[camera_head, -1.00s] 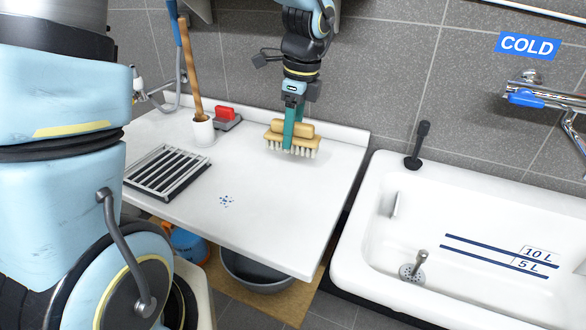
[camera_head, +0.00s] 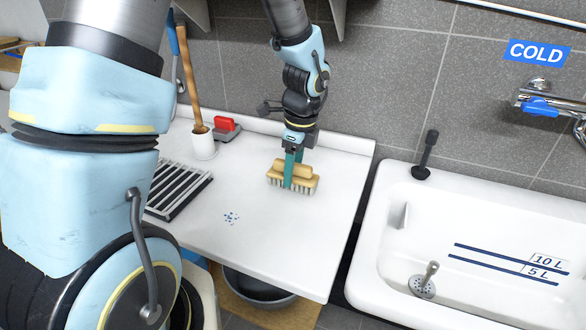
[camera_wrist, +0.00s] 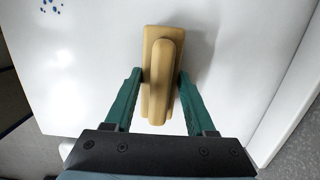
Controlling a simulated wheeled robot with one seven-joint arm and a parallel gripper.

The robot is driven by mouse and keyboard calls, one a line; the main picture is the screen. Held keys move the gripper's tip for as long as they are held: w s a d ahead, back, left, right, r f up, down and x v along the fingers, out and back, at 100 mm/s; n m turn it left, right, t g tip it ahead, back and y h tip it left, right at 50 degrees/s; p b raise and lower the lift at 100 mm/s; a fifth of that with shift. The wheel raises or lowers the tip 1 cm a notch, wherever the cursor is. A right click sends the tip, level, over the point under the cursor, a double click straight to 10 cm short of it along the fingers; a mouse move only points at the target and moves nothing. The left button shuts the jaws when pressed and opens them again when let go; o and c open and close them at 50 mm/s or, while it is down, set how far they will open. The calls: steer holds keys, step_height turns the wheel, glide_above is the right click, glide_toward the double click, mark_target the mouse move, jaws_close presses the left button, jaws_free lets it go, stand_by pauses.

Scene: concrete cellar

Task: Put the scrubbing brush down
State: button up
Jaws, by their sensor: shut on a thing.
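The scrubbing brush (camera_head: 306,179) has a tan wooden body with a raised grip and pale bristles pointing down. My gripper (camera_head: 292,172) comes from above with its green fingers shut on the brush's raised grip. In the wrist view the brush (camera_wrist: 158,95) lies between the two fingers of my gripper (camera_wrist: 160,82), with white counter behind it. The bristle tips are at or just above the white countertop (camera_head: 270,235); I cannot tell whether they touch it.
A black-and-white slatted rack (camera_head: 175,190), a white cup (camera_head: 204,146) with a wooden handle in it and a red-handled tool (camera_head: 226,125) stand left. Blue specks (camera_head: 232,217) mark the counter. A white sink (camera_head: 395,285) is right, with a black plunger-like tool (camera_head: 426,158) on its rim.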

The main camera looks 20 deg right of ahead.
mark_target(299, 164)
steer(key=shift+f, duration=0.2)
steer(key=shift+f, duration=0.2)
steer(key=o, duration=1.3)
steer(key=r, duration=0.4)
steer(key=r+b, duration=0.1)
steer(key=r, duration=0.3)
steer(key=s+d+r, duration=0.1)
steer(key=r, duration=0.3)
steer(key=shift+r+b, duration=0.2)
steer(key=shift+b, duration=0.1)
steer(key=a+f+n, duration=0.2)
steer(key=a+n, duration=0.6)
steer(key=a+f+n, duration=0.1)
steer(key=a+n, duration=0.7)
steer(key=a, duration=0.1)
steer(key=s+a+f+n+h, duration=0.1)
steer(key=a+f+n, duration=0.1)
steer(key=a+n, duration=0.6)
steer(key=shift+s+a+f+n+t, duration=0.15)
steer(key=shift+f+n+t, duration=0.15)
steer(key=shift+n+t, duration=0.15)
